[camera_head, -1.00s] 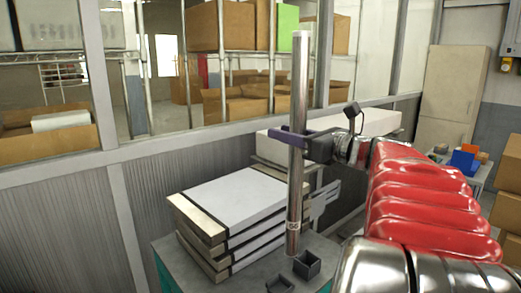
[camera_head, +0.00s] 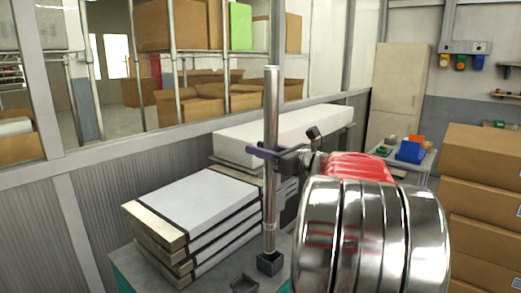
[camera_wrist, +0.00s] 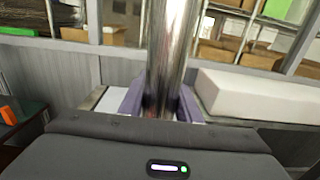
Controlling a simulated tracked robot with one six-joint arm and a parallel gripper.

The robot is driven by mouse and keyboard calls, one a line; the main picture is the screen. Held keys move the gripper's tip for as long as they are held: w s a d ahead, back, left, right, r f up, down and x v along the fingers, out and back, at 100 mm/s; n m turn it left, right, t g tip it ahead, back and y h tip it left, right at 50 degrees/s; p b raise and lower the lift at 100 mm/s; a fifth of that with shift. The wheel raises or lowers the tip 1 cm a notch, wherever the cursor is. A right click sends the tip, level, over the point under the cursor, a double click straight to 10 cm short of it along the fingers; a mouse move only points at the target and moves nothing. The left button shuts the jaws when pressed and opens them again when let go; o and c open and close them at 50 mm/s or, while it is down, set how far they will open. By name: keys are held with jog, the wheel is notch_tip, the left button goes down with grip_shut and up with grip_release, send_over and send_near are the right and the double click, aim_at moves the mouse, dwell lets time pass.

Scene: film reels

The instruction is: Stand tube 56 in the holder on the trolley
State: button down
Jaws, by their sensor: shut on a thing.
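A long, shiny metal tube (camera_head: 271,110) stands upright in my gripper (camera_head: 268,151), whose purple fingers are shut around it near mid-height. In the wrist view the tube (camera_wrist: 173,50) rises between the two fingers (camera_wrist: 160,104). A small label band shows low on the tube; its number is too small to read. The tube's lower end meets the top of a small dark square holder (camera_head: 269,265) on the grey trolley top (camera_head: 208,283). I cannot tell how far it sits inside. A second small dark square cup (camera_head: 244,284) is just in front and left.
Flat boxes with white tops (camera_head: 205,200) are stacked on the trolley, left of the tube. A long white block (camera_head: 285,134) lies behind. Cardboard cartons (camera_head: 480,175) stand at right. A blue bin (camera_head: 410,152) is on a far table. A windowed wall runs behind.

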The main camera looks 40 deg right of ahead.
jog(key=shift+d+f, duration=0.1)
jog(key=shift+d, duration=0.15)
jog(key=shift+f, duration=0.1)
notch_tip(320, 180, down, 6)
jog(key=shift+r, duration=0.2)
dwell(0.7)
jog(key=shift+s, duration=0.1)
dwell(1.3)
jog(key=shift+f, duration=0.6)
dwell(0.4)
jog(key=c, duration=1.6)
grip_release()
